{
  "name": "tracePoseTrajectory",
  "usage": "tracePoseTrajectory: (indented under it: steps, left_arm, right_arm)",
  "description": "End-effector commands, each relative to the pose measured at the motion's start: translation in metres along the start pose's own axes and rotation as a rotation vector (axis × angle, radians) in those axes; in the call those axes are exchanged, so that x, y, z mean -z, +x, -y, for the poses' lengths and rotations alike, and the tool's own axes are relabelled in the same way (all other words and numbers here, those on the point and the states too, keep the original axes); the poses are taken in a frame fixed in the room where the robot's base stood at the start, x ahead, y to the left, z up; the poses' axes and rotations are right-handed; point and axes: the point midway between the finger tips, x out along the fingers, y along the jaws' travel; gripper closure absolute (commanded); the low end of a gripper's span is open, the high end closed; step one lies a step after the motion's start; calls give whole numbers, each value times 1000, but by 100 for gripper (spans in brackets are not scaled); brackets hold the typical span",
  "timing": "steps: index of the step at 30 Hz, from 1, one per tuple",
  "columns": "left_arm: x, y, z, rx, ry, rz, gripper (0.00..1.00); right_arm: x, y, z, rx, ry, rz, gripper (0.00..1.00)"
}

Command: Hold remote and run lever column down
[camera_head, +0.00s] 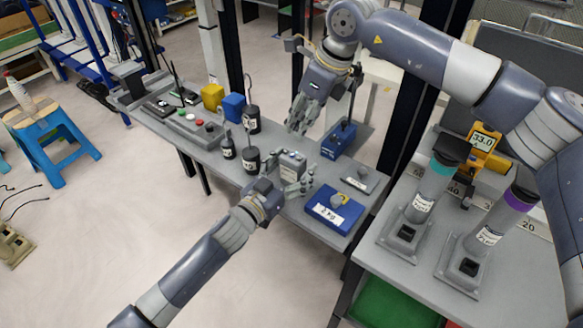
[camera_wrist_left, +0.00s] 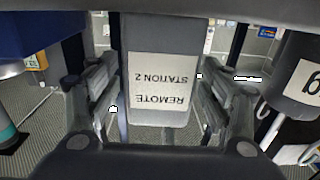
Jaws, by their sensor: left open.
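The remote, a dark grey box (camera_wrist_left: 160,45) labelled "REMOTE STATION 2", stands between the fingers of my left gripper in the left wrist view. It also shows in the head view (camera_head: 292,160). My left gripper (camera_head: 294,180) is open around it, with narrow gaps at both sides in the left wrist view (camera_wrist_left: 158,100). My right gripper (camera_head: 301,118) hangs above the bench, left of a blue block with an upright post (camera_head: 340,138); its finger gap is unclear. I cannot tell which part is the lever column.
A blue "2 kg" block (camera_head: 333,210) and several black weights (camera_head: 251,160) stand near the remote on the grey bench. Two grey columns, teal-banded (camera_head: 425,190) and purple-banded (camera_head: 495,225), stand on the right table by an orange gauge (camera_head: 482,140). A blue stool (camera_head: 48,135) stands left.

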Motion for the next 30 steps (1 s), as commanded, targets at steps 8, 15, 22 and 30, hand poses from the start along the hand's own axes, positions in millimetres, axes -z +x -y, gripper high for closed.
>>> tracePoseTrajectory:
  steps: [8, 15, 22, 30]
  left_arm:
    - [0, 0, 0, 0, 0, 0, 78]
    - [0, 0, 0, 0, 0, 0, 78]
    - [0, 0, 0, 0, 0, 0, 78]
    - [0, 0, 0, 0, 0, 1, 78]
  right_arm:
    - [0, 0, 0, 0, 0, 0, 67]
    - [0, 0, 0, 0, 0, 0, 100]
    - [0, 0, 0, 0, 0, 0, 100]
    - [0, 0, 0, 0, 0, 0, 100]
